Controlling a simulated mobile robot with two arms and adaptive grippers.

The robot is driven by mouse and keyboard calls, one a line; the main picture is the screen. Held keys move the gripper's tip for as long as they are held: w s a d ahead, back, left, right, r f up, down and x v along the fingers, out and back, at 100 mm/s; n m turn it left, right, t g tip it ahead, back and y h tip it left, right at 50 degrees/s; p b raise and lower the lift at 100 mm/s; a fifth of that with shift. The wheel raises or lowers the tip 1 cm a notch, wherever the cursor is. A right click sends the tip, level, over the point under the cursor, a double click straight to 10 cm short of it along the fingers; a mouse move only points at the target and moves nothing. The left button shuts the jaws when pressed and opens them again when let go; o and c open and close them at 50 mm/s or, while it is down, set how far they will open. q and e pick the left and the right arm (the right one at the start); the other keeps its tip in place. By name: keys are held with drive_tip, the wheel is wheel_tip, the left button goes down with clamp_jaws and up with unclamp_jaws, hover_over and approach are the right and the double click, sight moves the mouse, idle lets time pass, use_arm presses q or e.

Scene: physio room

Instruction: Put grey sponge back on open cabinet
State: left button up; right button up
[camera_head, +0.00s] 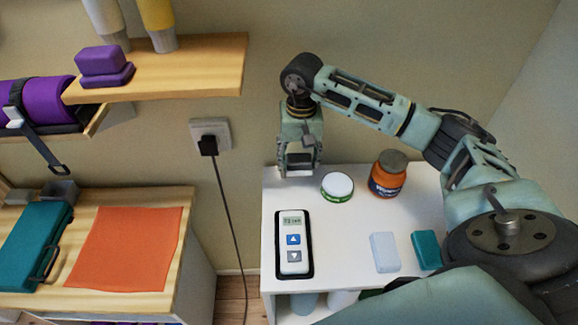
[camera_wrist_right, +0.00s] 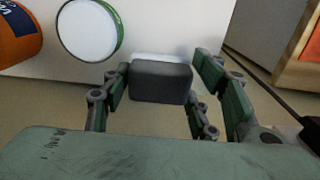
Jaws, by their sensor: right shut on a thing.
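My right gripper (camera_head: 300,168) points down over the back left part of the white cabinet (camera_head: 350,270). Its fingers are shut on the grey sponge (camera_wrist_right: 160,82), a dark grey block between the finger pads in the right wrist view. My left gripper is not in view.
On the white cabinet are a green-rimmed jar (camera_head: 337,186), an orange bottle (camera_head: 388,174), a white device (camera_head: 294,243) on a black tray, a pale sponge (camera_head: 384,252) and a teal sponge (camera_head: 427,250). A wooden shelf (camera_head: 215,65) juts out at upper left. A cable hangs left of the cabinet.

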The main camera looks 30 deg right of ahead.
sight(289, 156)
drive_tip(key=shift+w+a+f+p, duration=0.3)
drive_tip(key=shift+w+a+f, duration=0.45)
drive_tip(key=shift+w+f, duration=0.25)
wheel_tip(289, 156, down, 3)
drive_tip(key=shift+p, duration=0.75)
drive_tip(key=shift+f, duration=0.45)
drive_tip(key=o, duration=1)
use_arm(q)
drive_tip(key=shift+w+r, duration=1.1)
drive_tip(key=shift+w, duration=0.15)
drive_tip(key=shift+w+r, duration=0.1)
